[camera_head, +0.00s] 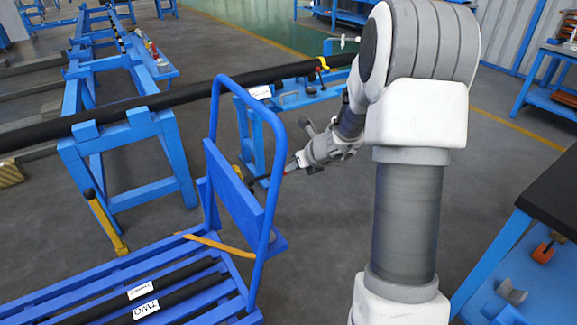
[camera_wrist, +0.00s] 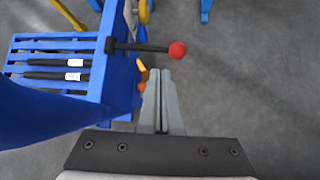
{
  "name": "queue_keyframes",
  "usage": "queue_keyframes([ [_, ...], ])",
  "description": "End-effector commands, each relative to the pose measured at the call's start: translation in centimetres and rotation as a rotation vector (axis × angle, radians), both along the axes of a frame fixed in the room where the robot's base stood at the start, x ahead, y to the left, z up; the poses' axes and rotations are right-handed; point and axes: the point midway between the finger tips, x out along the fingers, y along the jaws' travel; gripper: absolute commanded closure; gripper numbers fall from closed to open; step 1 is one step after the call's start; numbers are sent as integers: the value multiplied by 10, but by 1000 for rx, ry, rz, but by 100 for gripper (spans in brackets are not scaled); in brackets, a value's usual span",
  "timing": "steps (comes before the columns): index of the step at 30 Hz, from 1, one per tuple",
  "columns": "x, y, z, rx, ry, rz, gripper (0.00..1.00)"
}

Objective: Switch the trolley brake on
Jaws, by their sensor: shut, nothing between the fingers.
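The blue trolley (camera_head: 238,205) stands at the lower left in the head view, and its side shows at the left in the wrist view (camera_wrist: 121,72). In the wrist view, a dark lever ending in a red ball knob (camera_wrist: 177,50) sticks out to the right from the trolley's side. My gripper (camera_wrist: 160,72) is shut and empty, with its fingertips appearing just below the lever in that view. I cannot tell the gap between them. In the head view my gripper (camera_head: 298,161) is beside the trolley's push handle, with its fingertips partly hidden.
Two dark labelled bars (camera_wrist: 55,69) lie on the trolley deck. A long black pipe (camera_head: 160,98) rests on blue stands (camera_head: 125,150) behind the trolley. A blue bench (camera_head: 500,265) stands at the lower right. Grey floor is open right of the lever.

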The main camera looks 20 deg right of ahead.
Motion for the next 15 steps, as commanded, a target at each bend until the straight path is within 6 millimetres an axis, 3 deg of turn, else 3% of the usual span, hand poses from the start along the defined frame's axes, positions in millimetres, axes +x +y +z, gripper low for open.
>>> queue_keyframes([
  [1, -8, 1, 11, -1, -1, -1, 100],
  [6, -27, 3, 29, 0, 0, -1, 100],
  [15, -39, 5, 37, 0, 1, -1, 100],
])
